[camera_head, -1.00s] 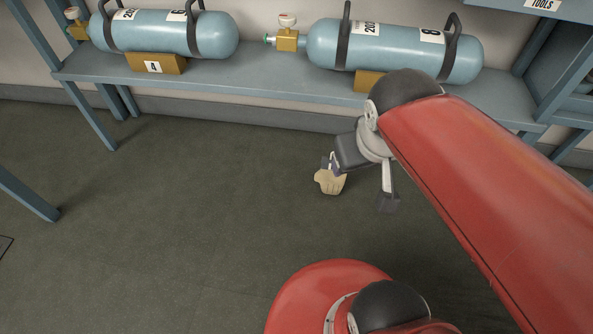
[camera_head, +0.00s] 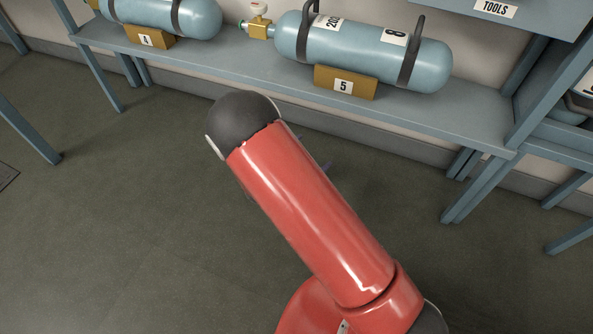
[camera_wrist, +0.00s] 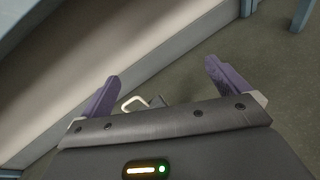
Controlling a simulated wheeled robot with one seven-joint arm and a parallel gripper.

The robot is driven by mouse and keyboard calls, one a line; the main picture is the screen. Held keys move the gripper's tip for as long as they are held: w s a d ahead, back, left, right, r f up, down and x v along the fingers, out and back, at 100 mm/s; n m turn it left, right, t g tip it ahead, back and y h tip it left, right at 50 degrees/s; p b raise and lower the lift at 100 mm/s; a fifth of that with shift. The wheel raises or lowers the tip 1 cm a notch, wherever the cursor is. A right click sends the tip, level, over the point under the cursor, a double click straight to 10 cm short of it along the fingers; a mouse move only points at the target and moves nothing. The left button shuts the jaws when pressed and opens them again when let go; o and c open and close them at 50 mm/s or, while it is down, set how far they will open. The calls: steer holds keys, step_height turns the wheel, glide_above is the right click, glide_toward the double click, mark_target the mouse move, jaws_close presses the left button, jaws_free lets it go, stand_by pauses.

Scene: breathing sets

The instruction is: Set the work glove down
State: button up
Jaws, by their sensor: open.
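I cannot make out the work glove in either present view. In the head view my arm covers the middle of the floor, and my gripper is almost wholly hidden behind it. In the wrist view my gripper (camera_wrist: 162,70) is open, with its two purple fingers wide apart and nothing between the tips. A small pale loop (camera_wrist: 132,104) and a dark piece beside it show just beyond the gripper's front edge, nearer the left finger. I cannot tell what they belong to.
A blue shelf (camera_head: 424,114) along the wall bears blue cylinders, one (camera_head: 365,50) behind a block marked 5 (camera_head: 345,84). A shelf labelled TOOLS (camera_head: 497,9) stands at the right.

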steer(key=a+f+n+t+y, duration=0.35)
steer(key=a+f+n, duration=0.25)
steer(key=f, duration=0.3)
steer(key=b+x, duration=0.1)
steer(key=x, duration=0.5)
steer(key=shift+w+a+g, duration=0.15)
steer(key=shift+w+g, duration=0.3)
steer(key=shift+w, duration=0.1)
steer(key=shift+f+y, duration=0.1)
steer(key=shift+y, duration=0.15)
steer(key=shift+c, duration=0.4)
